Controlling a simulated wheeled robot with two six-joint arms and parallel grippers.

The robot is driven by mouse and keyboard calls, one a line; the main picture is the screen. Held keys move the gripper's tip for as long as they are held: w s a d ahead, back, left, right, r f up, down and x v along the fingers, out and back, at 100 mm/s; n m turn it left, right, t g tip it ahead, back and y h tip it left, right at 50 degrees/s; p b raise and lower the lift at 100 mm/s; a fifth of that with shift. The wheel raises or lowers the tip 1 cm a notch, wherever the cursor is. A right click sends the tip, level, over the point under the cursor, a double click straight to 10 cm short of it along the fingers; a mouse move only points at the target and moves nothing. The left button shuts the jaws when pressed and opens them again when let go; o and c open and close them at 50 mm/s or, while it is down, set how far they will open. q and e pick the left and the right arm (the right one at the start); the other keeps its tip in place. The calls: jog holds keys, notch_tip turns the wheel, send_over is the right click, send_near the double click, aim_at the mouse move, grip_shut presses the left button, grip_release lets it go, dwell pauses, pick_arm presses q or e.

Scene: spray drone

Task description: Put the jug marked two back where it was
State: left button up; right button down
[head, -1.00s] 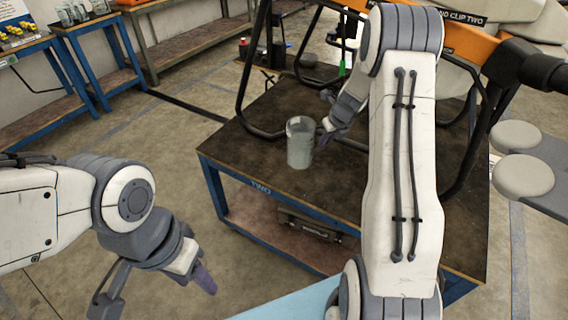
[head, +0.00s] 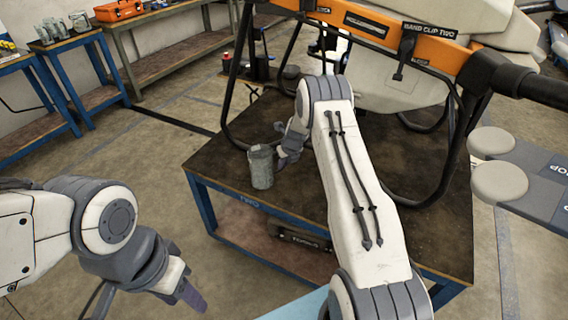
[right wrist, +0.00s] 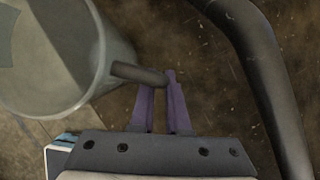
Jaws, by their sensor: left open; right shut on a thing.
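A grey-green jug (head: 262,168) is upright over the front left part of the dark-topped table (head: 215,160), whose front edge reads TWO. No number can be read on the jug. My right gripper (head: 284,157) is at the jug's right side. In the right wrist view, its purple fingers (right wrist: 164,100) are shut on the handle of the jug (right wrist: 50,55). I cannot tell whether the jug's base touches the tabletop. My left gripper (head: 190,296) is open and empty, low at the left, in front of the table.
The spray drone's orange beam (head: 365,28) and dark frame legs (head: 238,90) stand over the table's back and right. A toolbox (head: 302,238) sits on the lower shelf. At the back left, a blue bench (head: 62,45) holds several jugs. The tabletop's left part is mostly clear.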

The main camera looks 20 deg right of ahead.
jog(key=c, duration=0.9)
grip_release()
